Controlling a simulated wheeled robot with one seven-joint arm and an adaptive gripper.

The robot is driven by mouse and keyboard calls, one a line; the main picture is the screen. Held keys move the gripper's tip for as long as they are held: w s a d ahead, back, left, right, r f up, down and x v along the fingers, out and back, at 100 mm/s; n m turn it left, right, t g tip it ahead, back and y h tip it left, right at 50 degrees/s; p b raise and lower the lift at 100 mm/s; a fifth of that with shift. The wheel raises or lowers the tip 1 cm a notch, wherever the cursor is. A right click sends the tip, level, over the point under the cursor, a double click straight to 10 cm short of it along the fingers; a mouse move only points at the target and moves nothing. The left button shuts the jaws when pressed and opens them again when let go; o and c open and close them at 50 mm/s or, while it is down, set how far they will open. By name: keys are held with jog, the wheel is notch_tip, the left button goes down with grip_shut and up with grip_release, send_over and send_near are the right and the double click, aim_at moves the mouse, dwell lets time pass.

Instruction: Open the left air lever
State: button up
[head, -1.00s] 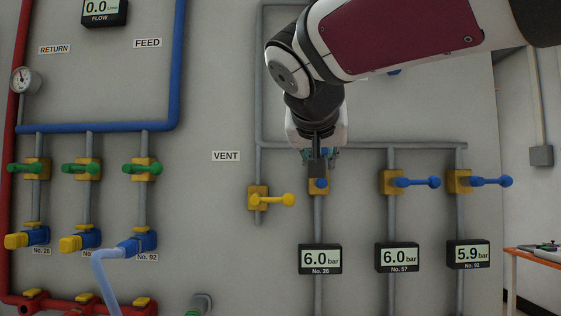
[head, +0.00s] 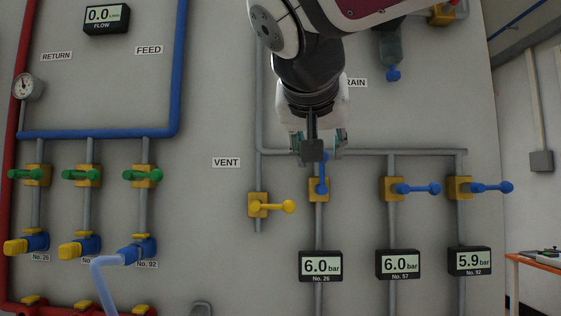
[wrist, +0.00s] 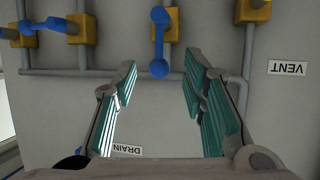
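The left air lever (head: 322,176) is blue and sits on a yellow valve block above the No. 26 display. It points up along its grey pipe, its upper end partly hidden by my gripper (head: 318,148) in the head view. In the wrist view, which is upside down, the left air lever (wrist: 159,42) hangs from its block, with its round knob near the gap between the fingertips. My gripper (wrist: 160,82) is open, its green-padded fingers wide apart with nothing held between them. I cannot tell the exact depth between the fingertips and the knob.
Two more blue levers (head: 418,188) (head: 490,187) point right on the neighbouring pipes. A yellow vent lever (head: 273,206) points right, just left of the air lever. A horizontal grey pipe (head: 425,152) runs behind my gripper. Pressure displays (head: 321,265) hang below.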

jog(key=v, duration=0.5)
jog(key=shift+s+a+r, duration=0.1)
jog(key=shift+s+r, duration=0.05)
jog(key=shift+s, duration=0.2)
jog(key=s+d+f+n+g+p, duration=0.1)
jog(key=s+d+f+g+p, duration=0.25)
jog(key=s+d+f, duration=0.35)
jog(key=s+d+f+n+g+p, duration=0.15)
jog(key=s+d+f+p, duration=0.25)
jog(key=f, duration=0.6)
jog(key=s+d+f+g+y+p, duration=0.2)
jog(key=s+f+g+y+p, duration=0.1)
jog(key=s+f, duration=0.8)
jog(key=shift+s+f+g+p, duration=0.3)
jog(key=shift+s+g+p, duration=0.1)
jog(key=shift+s+g, duration=0.15)
jog(key=shift+d, duration=0.15)
